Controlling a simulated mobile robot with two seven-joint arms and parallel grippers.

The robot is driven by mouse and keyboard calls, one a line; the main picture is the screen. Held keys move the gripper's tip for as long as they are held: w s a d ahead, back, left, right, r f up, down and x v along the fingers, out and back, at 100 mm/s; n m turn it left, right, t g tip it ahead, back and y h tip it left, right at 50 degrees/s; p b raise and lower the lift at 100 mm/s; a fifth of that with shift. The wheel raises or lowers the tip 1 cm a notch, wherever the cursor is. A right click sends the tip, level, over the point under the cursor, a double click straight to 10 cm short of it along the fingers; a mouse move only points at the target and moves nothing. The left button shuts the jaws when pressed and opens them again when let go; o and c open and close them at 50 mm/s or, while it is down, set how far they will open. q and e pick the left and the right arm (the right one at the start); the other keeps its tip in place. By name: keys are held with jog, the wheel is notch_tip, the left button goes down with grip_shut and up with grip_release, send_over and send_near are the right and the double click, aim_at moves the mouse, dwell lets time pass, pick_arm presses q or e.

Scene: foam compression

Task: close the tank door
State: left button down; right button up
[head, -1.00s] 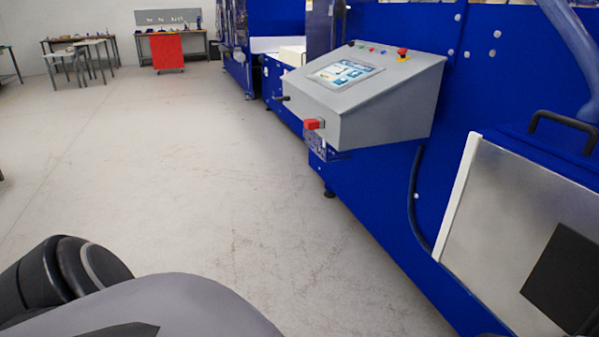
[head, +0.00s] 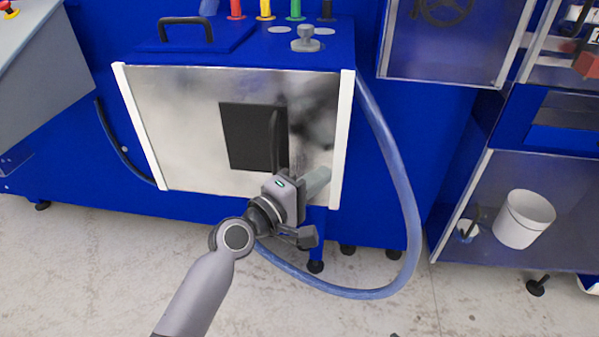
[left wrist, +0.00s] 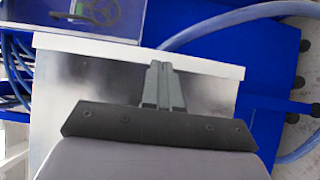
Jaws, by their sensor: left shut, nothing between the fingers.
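The tank door (head: 190,130) is a shiny metal front panel with white side strips on the blue tank (head: 250,50). It carries a black square plate and a dark upright handle (head: 274,140). It looks roughly flush with the tank; I cannot tell whether a small gap remains. My left gripper (head: 316,183) is in front of the door's lower right part, pointing toward the right white strip (head: 342,140). In the left wrist view its fingers (left wrist: 162,80) are shut and empty, over the metal panel near the white strip (left wrist: 140,52). Contact is unclear. My right gripper is not in view.
A clear blue hose (head: 405,200) loops from the tank's right side down to the floor. A black lid handle (head: 186,30) and a grey knob (head: 305,40) are on top. A grey console (head: 35,65) is at left; a white bucket (head: 524,218) sits at right.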

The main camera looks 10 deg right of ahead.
pick_arm(q)
jog(key=s+a+p, duration=0.3)
jog(key=s+p, duration=0.1)
jog(key=s, duration=0.6)
jog(key=shift+s+p, duration=0.25)
jog(key=shift+p, duration=0.05)
jog(key=shift+f, duration=0.1)
